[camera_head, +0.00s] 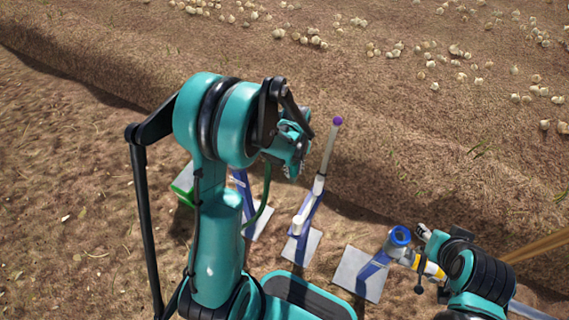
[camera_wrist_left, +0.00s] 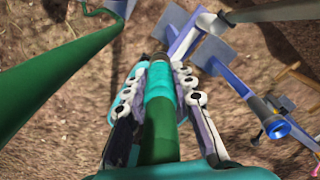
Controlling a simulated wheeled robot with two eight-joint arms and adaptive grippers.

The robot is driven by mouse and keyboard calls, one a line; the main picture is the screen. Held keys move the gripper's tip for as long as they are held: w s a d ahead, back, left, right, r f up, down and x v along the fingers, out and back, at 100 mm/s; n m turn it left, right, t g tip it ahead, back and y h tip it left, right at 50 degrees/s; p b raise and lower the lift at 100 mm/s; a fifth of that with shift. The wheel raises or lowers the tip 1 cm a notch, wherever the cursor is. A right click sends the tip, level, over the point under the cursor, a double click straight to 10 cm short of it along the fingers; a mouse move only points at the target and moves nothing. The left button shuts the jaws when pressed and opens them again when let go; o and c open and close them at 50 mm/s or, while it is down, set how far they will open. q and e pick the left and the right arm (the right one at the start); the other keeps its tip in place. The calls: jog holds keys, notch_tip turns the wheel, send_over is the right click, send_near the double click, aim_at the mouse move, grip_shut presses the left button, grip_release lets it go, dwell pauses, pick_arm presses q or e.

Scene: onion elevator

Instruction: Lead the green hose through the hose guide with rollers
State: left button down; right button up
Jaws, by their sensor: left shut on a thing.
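The green hose (camera_head: 264,205) hangs in a curve below my left gripper (camera_head: 297,150) in the head view. In the left wrist view my left gripper (camera_wrist_left: 158,85) is shut on the hose near its teal end (camera_wrist_left: 160,82), and another stretch of hose (camera_wrist_left: 50,75) runs along the left. The hose guide with white rollers (camera_head: 327,160) on a blue stand is just right of the gripper; the held end is apart from it. A purple cap tops the upright roller. My right gripper (camera_head: 425,262) is at a yellow part, its fingers unclear.
A blue round fitting (camera_head: 400,236) on a stand with a grey plate (camera_head: 350,270) is at right; it also shows in the left wrist view (camera_wrist_left: 278,128). A green item (camera_head: 184,181) lies left behind my arm. Onions (camera_head: 300,38) lie on the far soil.

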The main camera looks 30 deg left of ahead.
pick_arm(q)
jog(key=d+p, duration=0.1)
jog(key=d, duration=3.9)
jog(key=shift+d, duration=0.1)
